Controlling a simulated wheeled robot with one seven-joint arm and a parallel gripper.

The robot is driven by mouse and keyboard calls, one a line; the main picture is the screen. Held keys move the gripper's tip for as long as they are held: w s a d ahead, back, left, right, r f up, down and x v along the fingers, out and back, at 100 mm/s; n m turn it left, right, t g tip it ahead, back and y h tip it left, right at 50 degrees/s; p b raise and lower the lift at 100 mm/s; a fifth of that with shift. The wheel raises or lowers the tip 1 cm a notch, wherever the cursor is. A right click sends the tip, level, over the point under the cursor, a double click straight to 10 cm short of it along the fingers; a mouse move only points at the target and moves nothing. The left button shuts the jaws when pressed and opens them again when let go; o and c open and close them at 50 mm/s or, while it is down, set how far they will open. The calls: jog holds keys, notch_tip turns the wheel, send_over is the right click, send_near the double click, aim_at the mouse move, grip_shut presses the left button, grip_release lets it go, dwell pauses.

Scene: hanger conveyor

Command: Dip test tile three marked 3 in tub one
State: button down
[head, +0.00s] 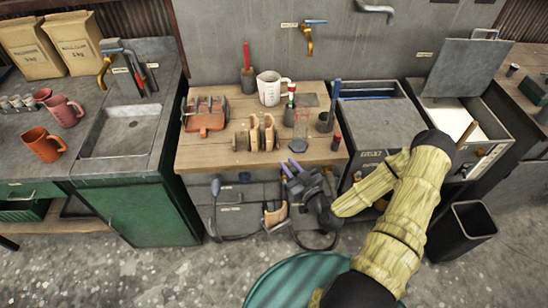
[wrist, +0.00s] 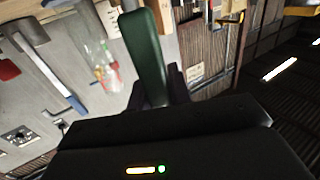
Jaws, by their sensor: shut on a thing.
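My gripper (head: 291,166) is in front of the wooden bench's front edge, its purple fingertips pointing towards the bench.
A sink (head: 125,130) is at left. A black bin (head: 464,233) stands on the floor at right.

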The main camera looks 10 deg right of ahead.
jog(key=s+d+f+m+t+h, duration=0.1)
jog(key=d+f+m+h, duration=0.3)
jog(key=d+f+h, duration=0.2)
notch_tip(320, 180, down, 3)
jog(key=shift+s+d+h, duration=0.3)
jog(key=shift+d+h, duration=0.1)
jog(key=shift+d, duration=0.65)
jog(key=shift+w+d, duration=0.1)
